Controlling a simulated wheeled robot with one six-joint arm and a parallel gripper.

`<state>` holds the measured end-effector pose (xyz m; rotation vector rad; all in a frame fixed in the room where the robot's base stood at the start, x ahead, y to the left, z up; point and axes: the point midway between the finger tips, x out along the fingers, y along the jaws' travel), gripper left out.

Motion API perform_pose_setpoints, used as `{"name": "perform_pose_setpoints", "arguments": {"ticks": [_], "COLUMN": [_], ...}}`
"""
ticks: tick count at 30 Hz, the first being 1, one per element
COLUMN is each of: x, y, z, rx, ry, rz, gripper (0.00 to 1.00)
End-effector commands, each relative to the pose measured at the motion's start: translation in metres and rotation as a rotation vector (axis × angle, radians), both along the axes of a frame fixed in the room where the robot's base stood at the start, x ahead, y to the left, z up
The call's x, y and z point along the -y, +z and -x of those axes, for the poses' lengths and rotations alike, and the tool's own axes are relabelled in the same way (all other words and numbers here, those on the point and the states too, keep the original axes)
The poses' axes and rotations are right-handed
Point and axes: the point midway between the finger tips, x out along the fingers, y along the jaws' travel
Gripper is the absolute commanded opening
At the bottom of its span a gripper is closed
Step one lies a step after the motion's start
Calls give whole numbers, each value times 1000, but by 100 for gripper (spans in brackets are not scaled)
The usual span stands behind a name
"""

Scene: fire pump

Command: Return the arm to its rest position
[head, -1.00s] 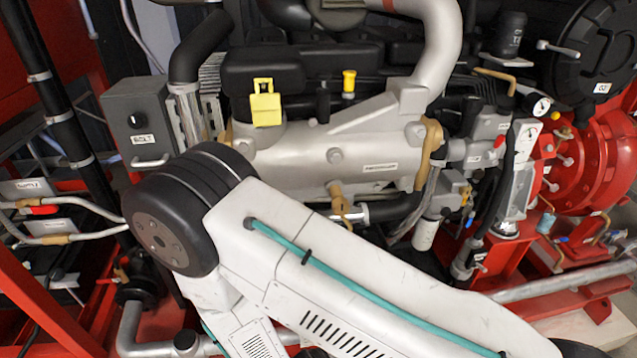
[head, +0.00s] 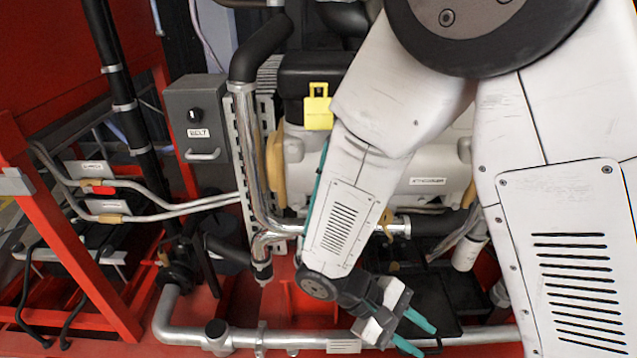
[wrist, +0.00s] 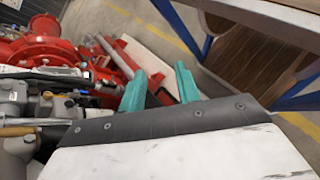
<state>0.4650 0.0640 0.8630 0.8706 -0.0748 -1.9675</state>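My gripper (head: 414,334) shows at the lower middle of the head view, low in front of the engine and above the pipe along the base. Its two teal fingers stand apart with nothing seen between them. In the wrist view the gripper's teal fingertips (wrist: 160,88) also stand apart, partly behind a white and dark part of my arm. My white arm is folded, with a large black joint at the top of the head view, and hides much of the engine (head: 435,178).
A grey box marked BELT (head: 196,130) and a yellow tag (head: 318,107) are left of my arm. A red frame (head: 65,240) stands at the left. A metal pipe (head: 290,337) runs along the bottom. The wrist view shows a red pump (wrist: 40,42) and a blue-legged table (wrist: 265,50).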

Motion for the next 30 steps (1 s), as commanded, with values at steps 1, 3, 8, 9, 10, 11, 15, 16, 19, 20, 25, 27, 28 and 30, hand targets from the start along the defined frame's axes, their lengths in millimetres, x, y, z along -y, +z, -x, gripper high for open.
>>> {"name": "perform_pose_setpoints", "arguments": {"ticks": [1, 3, 8, 9, 10, 11, 15, 16, 19, 20, 25, 27, 28, 30], "x": [3, 6, 15, 18, 20, 22, 33, 35, 44, 46, 63, 70, 74, 81], "y": [16, 34, 74, 84, 91, 98, 130, 136, 158, 164, 197, 209, 213, 222], "z": [-1, -1, 2, 3, 4, 5, 10, 12, 17, 19, 30, 35, 37, 40], "rx": [14, 25, 74, 92, 106, 121, 209, 230, 313, 341, 519, 593, 622, 683], "ry": [-44, -99, -212, -238, -256, -275, -356, -371, -423, -441, -532, -561, -571, -588], "rz": [-53, -124, -285, -325, -355, -383, -515, -542, -625, -648, -752, -778, -786, -797], "gripper": [32, 32, 32, 32, 32, 32, 32, 32, 32, 32, 32, 32, 32, 32]}}
